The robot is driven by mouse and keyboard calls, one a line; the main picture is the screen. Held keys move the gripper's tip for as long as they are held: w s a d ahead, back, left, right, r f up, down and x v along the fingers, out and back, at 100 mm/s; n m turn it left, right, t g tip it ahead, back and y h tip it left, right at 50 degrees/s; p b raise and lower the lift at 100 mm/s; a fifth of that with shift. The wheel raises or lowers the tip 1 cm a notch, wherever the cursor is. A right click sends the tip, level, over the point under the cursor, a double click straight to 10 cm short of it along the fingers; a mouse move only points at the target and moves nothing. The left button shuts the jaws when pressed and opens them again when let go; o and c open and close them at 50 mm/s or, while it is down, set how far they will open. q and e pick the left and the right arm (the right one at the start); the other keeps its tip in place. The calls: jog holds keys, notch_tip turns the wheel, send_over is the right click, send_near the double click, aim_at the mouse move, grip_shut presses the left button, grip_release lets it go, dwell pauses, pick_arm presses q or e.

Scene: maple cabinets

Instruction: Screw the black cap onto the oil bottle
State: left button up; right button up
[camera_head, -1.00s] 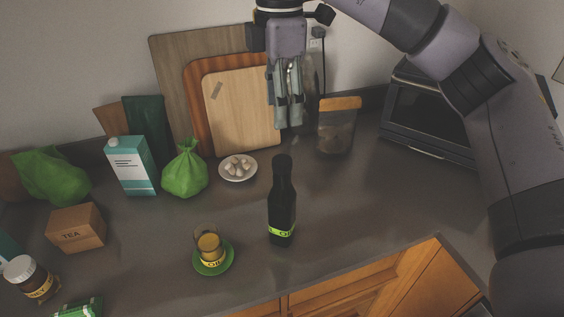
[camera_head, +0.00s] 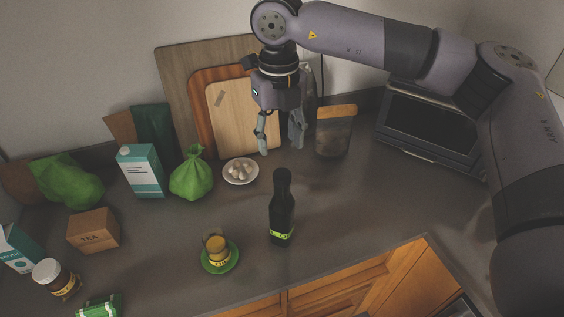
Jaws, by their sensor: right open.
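The oil bottle (camera_head: 282,212) stands upright on the grey counter, dark with a yellow-green label band near its base. Its top end is black; I cannot tell where cap and neck meet. My right gripper (camera_head: 281,147) points down with its fingers spread, empty, just above the bottle's top in the picture. There is a gap between the fingertips and the bottle. My left gripper is out of view.
A cup on a green saucer (camera_head: 232,263) stands left of the bottle. A small plate (camera_head: 229,174) of pale pieces, a green bag (camera_head: 192,180) and cutting boards (camera_head: 236,112) are behind. A jar (camera_head: 333,138) and an oven (camera_head: 432,118) stand at right. The counter right of the bottle is clear.

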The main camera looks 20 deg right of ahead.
aim_at(282, 174)
jog(key=n, duration=0.1)
jog(key=n+p, duration=0.1)
jog(key=n, duration=0.2)
jog(key=shift+s+d+f+n, duration=0.1)
jog(key=shift+s+f+n, duration=0.15)
jog(key=shift+n, duration=0.15)
jog(key=n, duration=0.1)
jog(key=f+n+p, duration=0.1)
jog(key=shift+s+n, duration=0.15)
jog(key=shift+n, duration=0.25)
pick_arm(q)
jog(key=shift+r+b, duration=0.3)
jog(key=shift+b, duration=0.9)
pick_arm(e)
jog(key=shift+f, duration=3.4)
jog(key=shift+c, duration=0.5)
